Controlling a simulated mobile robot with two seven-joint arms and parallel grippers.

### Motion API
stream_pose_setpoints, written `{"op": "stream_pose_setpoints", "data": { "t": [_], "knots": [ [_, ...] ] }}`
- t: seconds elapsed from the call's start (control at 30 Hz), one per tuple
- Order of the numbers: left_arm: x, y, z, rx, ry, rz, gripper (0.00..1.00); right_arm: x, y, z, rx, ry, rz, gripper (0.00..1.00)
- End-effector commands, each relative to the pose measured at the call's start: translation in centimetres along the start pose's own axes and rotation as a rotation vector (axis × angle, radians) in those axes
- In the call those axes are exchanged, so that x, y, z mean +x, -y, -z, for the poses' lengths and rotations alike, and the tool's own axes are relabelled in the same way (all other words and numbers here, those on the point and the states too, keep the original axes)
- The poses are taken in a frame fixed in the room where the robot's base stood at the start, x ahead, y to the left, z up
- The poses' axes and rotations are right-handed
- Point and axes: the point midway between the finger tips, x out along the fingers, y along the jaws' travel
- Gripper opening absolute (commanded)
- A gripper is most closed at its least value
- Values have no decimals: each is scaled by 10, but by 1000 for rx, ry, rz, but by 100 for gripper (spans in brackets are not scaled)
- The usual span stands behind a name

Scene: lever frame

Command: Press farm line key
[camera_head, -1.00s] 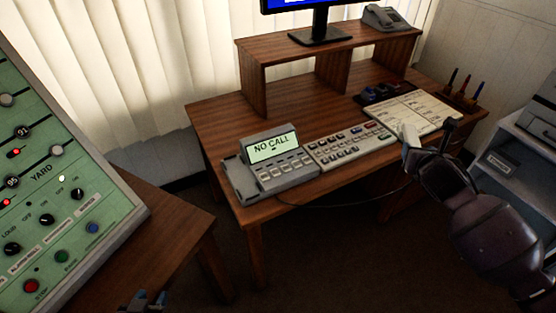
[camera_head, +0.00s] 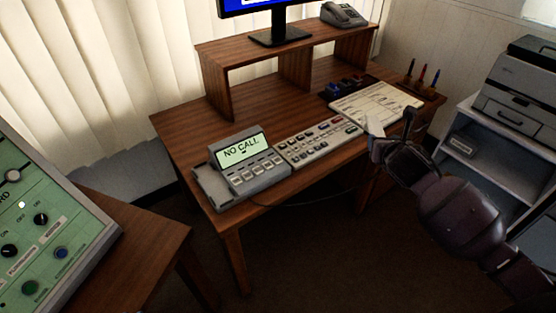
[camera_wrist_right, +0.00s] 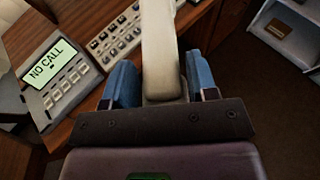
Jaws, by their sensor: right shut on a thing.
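A grey desk phone console (camera_head: 243,166) with a lit "NO CALL" screen (camera_head: 241,148) sits at the desk's front left. Rows of grey keys (camera_head: 259,172) lie below the screen; their labels are too small to read, so I cannot tell which is the farm line key. The console also shows in the right wrist view (camera_wrist_right: 62,75). My right gripper (camera_head: 392,132) is right of the console, over the desk's front right edge. Its blue fingers (camera_wrist_right: 160,82) are shut on a long cream handset-like thing (camera_wrist_right: 161,45). My left gripper is out of view.
A wide key panel (camera_head: 318,141) lies right of the console, with a paper sheet (camera_head: 385,102) beyond. A shelf with a monitor (camera_head: 278,30) and another phone (camera_head: 343,14) stands behind. A green control panel (camera_head: 40,245) is at left. A printer (camera_head: 518,95) stands at right.

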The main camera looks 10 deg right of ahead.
Motion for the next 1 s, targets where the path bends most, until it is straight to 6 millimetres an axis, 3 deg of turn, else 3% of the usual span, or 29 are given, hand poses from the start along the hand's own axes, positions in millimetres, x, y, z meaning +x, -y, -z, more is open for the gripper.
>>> {"op": "stream_pose_setpoints", "data": {
  "t": [0.03,0.13,1.0],
  "knots": [
    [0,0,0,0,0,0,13,0,0,-1,0,1,0,24],
    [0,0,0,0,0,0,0,0,0,-1,0,1,0,24],
    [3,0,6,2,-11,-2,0,0,0,-1,0,1,0,24]
  ]
}}
